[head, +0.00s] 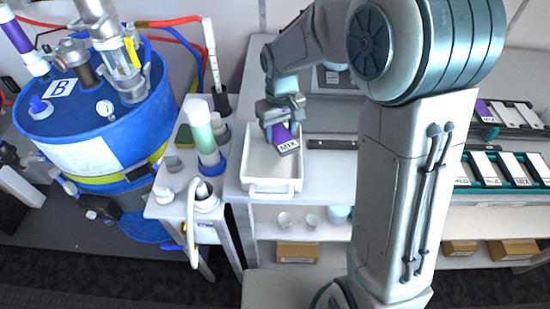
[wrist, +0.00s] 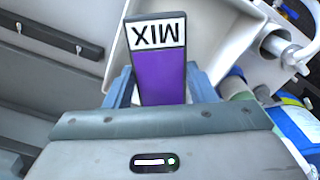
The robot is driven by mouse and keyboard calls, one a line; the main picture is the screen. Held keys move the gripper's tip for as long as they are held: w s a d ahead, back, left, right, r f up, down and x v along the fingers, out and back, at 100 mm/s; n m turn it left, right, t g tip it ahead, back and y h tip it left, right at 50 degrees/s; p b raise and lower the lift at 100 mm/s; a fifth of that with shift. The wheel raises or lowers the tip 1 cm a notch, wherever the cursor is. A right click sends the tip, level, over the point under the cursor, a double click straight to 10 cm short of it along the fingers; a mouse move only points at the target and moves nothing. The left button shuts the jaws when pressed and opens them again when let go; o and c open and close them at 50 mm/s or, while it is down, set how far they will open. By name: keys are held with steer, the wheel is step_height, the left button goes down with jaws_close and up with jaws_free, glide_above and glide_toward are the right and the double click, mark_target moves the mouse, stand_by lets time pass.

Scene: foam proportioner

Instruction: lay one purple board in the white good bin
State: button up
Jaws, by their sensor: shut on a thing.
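My gripper (head: 283,124) is shut on a purple board (head: 279,133) with a white MIX label at its free end. The board also shows in the wrist view (wrist: 160,78), between the two fingers (wrist: 158,85). In the head view the board is tilted and over the upper right part of the white bin (head: 257,184). The bin looks empty where its floor shows. Part of the bin's far side is hidden behind my gripper and the board. In the wrist view a part of the white bin (wrist: 222,20) shows behind the board.
A blue drum (head: 75,120) marked B stands at the left. A stand with a green-filled tube (head: 203,133) is just left of the bin. A dark bar (head: 332,143) lies right of the bin. Racks of boards (head: 503,170) are at the far right.

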mark_target(280, 135)
steer(key=shift+f+b, duration=0.8)
steer(key=shift+f, duration=0.8)
steer(key=o, duration=1.1)
steer(key=shift+r, duration=0.1)
step_height(280, 135, up, 14)
steer(key=shift+f+b, duration=0.1)
steer(key=shift+b, duration=0.35)
